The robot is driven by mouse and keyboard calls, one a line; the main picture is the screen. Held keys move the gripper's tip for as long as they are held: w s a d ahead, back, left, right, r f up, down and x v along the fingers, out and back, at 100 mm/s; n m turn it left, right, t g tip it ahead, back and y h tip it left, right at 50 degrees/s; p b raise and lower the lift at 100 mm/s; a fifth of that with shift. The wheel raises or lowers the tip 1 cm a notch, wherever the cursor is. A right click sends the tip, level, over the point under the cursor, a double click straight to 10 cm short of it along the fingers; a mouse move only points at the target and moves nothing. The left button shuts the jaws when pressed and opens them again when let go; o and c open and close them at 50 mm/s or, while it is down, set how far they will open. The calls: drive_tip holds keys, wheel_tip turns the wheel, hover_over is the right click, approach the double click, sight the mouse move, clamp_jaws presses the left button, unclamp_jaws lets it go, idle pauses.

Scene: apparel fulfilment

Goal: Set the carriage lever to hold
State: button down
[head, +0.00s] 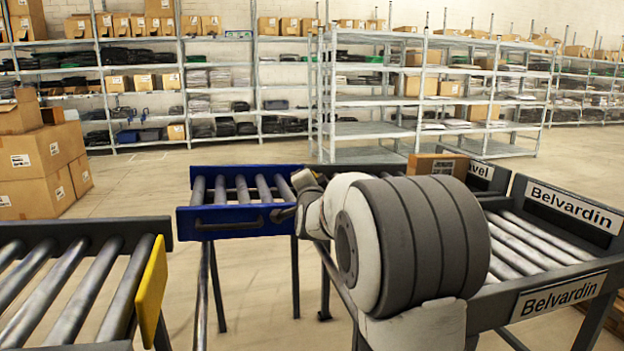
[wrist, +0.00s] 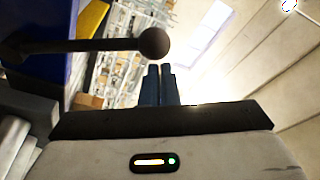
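The blue roller carriage (head: 235,222) stands at centre left in the head view, with a dark handle bar across its front face. In the wrist view a dark lever (wrist: 85,46) ends in a round ball knob (wrist: 153,43) and runs across from the left, in front of a blue panel (wrist: 38,40). My gripper (wrist: 159,72) shows two blue fingers side by side, closed together with nothing seen between them. The fingertips appear just below the knob in the picture; I cannot tell whether they touch it. In the head view my arm hides the fingers.
A roller conveyor with a yellow end plate (head: 151,290) is at lower left. Conveyor lanes labelled Belvardin (head: 558,297) stand at right, with a cardboard box (head: 437,165) behind my arm. Stacked cartons (head: 40,165) are at far left. Shelving lines the back, with open floor before it.

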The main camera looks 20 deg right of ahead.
drive_tip(key=shift+a+f, duration=0.15)
drive_tip(key=s, duration=1.1)
drive_tip(key=shift+s+d+r, duration=0.2)
drive_tip(key=shift+s+r, duration=0.15)
drive_tip(key=shift+r, duration=0.1)
